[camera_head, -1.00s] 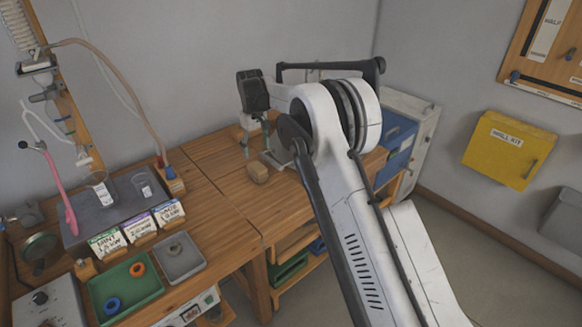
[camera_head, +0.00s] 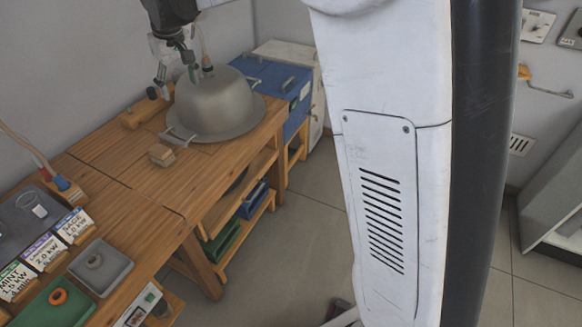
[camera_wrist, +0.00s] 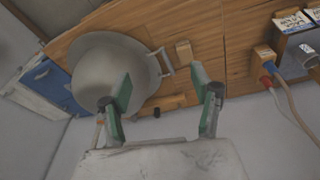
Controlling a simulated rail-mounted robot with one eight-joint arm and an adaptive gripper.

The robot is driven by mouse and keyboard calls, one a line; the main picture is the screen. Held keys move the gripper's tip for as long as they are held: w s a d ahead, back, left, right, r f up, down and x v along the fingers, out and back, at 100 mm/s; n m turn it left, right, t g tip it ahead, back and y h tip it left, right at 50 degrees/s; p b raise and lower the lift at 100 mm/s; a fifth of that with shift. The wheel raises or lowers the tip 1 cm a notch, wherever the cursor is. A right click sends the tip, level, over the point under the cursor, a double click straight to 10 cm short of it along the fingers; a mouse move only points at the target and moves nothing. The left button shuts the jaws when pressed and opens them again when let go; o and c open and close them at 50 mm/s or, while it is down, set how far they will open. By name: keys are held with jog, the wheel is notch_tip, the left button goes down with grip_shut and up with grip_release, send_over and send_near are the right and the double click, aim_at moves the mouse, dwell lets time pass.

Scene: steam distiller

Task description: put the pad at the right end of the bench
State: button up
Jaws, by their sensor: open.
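A small tan block (camera_head: 162,155), probably the pad, lies on the wooden bench (camera_head: 105,172) in front and left of a large grey metal pot or dome (camera_head: 217,104). The pot covers much of the bench's right end. The block also shows in the wrist view (camera_wrist: 184,51), beside the pot's handle. My gripper (camera_head: 177,79) is open and empty, above the bench at the pot's back left. In the wrist view its green-lined fingers (camera_wrist: 161,75) stand apart, with the block beyond them, not between them.
A wooden bar (camera_head: 141,114) with a dark knob lies behind the pot. A blue cabinet (camera_head: 270,85) stands past the bench's right end. Labelled cards (camera_head: 42,252), a grey tray (camera_head: 101,268) and a green tray (camera_head: 42,308) are at the left. Bare bench lies between them and the block.

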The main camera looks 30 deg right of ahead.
jog(key=s+d+r+m+t, duration=0.15)
jog(key=s+d, duration=0.25)
jog(key=s, duration=0.5)
jog(key=s+d+r+m+t, duration=0.1)
jog(key=s+d+r, duration=0.25)
jog(key=s, duration=0.55)
jog(key=s+d+f+m+t, duration=0.1)
jog(key=s+f, duration=0.3)
jog(key=s, duration=0.5)
jog(key=s+d+f+m+t, duration=0.1)
jog(key=s+d+f, duration=0.3)
jog(key=s, duration=0.6)
jog(key=shift+d+f, duration=0.2)
jog(key=shift+d, duration=0.05)
